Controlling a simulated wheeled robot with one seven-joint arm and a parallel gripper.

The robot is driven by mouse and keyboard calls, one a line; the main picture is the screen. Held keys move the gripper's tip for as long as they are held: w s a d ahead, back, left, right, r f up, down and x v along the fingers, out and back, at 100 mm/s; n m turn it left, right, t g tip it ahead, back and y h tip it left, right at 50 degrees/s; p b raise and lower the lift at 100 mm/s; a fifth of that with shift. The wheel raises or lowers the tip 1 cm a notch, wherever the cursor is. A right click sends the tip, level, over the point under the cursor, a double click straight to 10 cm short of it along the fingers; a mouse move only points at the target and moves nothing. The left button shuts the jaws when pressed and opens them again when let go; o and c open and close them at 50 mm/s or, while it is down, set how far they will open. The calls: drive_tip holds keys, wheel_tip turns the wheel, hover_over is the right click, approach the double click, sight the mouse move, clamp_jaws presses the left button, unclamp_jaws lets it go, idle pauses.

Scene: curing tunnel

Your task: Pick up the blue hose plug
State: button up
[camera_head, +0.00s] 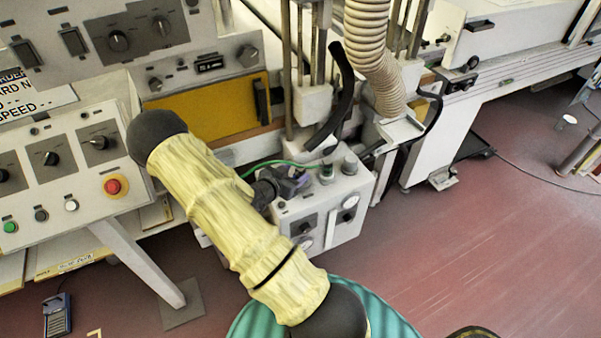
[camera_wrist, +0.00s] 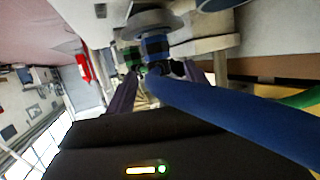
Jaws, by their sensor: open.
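The blue hose plug (camera_wrist: 155,46) shows in the wrist view between the fingertips of my gripper (camera_wrist: 157,72), just beyond them. Its thick blue hose (camera_wrist: 235,108) runs toward the camera and off to the lower right, covering part of the view. The purple fingers are apart, one on each side of the plug. I cannot tell whether they touch it. In the head view my gripper (camera_head: 292,183) is at the upper left of a light grey valve box (camera_head: 350,215), and the blue plug cannot be made out there.
A green hose (camera_head: 275,163) leads to a green-banded fitting (camera_head: 327,173) on the box, close beside my gripper. A grey fitting (camera_head: 350,164) stands to its right. A ribbed duct (camera_head: 372,50) and black hose (camera_head: 340,95) rise behind. Red floor is open at right.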

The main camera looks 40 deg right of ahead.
sight(304, 169)
drive_tip(key=shift+w+d+f, duration=0.1)
drive_tip(key=shift+d+f, duration=0.05)
drive_tip(key=shift+d, duration=0.15)
drive_tip(key=shift+f+p+x, duration=0.15)
drive_tip(key=shift+p+x, duration=0.3)
drive_tip(key=shift+x, duration=0.9)
drive_tip(key=shift+f+p+x, duration=0.1)
drive_tip(key=shift+p+x, duration=0.3)
drive_tip(key=shift+x, duration=0.9)
drive_tip(key=shift+a, duration=0.15)
drive_tip(key=c, duration=1.2)
drive_tip(key=shift+o, duration=0.2)
drive_tip(key=shift+r, duration=0.2)
wheel_tip(304, 169, up, 10)
drive_tip(key=shift+f+b, duration=0.15)
drive_tip(key=shift+b, duration=0.55)
